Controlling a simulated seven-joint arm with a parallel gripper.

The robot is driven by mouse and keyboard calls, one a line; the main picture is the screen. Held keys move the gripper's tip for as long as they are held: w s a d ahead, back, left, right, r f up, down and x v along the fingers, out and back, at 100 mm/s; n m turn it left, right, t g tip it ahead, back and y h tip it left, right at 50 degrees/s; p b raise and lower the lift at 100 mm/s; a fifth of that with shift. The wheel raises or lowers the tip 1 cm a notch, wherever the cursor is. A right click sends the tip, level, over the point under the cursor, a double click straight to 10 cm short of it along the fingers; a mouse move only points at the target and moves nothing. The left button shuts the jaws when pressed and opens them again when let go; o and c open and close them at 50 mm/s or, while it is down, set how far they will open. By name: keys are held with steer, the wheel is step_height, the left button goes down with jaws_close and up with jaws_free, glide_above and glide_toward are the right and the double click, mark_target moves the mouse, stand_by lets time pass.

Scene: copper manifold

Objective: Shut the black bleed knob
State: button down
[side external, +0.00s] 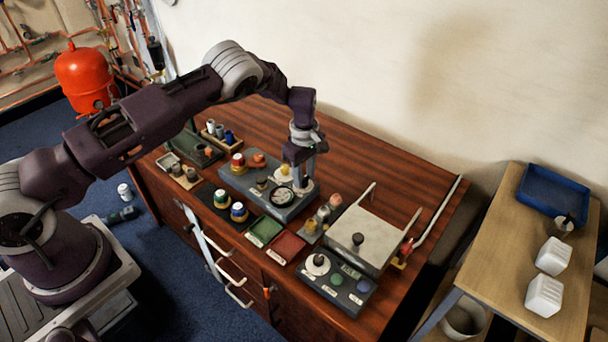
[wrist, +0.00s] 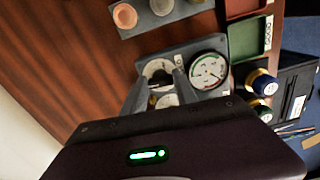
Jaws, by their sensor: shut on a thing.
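The grey manifold block (side external: 232,178) lies on the wooden bench, with a round white gauge (side external: 282,196) on its top. The gauge also shows in the wrist view (wrist: 208,70). My gripper (side external: 298,178) points down over a white dial plate (side external: 308,188) at the block's right end. In the wrist view my gripper's fingers (wrist: 162,80) close around a small dark knob, the black bleed knob (wrist: 159,76), over its white plate. The fingers hide part of the knob, and its turn position cannot be read.
Green (side external: 264,231) and red (side external: 287,247) trays lie in front of the block. A grey stand with colored knobs (side external: 323,213) and a pale box (side external: 365,238) stand to the right. Colored jars (side external: 238,212) sit at the front left. Bare bench lies behind the block.

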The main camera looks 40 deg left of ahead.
mark_target(304, 178)
steer(key=shift+n, duration=0.6)
steer(key=c, duration=1)
jaws_free()
steer(key=shift+o, duration=0.2)
step_height(304, 178, up, 7)
steer(key=shift+r, duration=0.1)
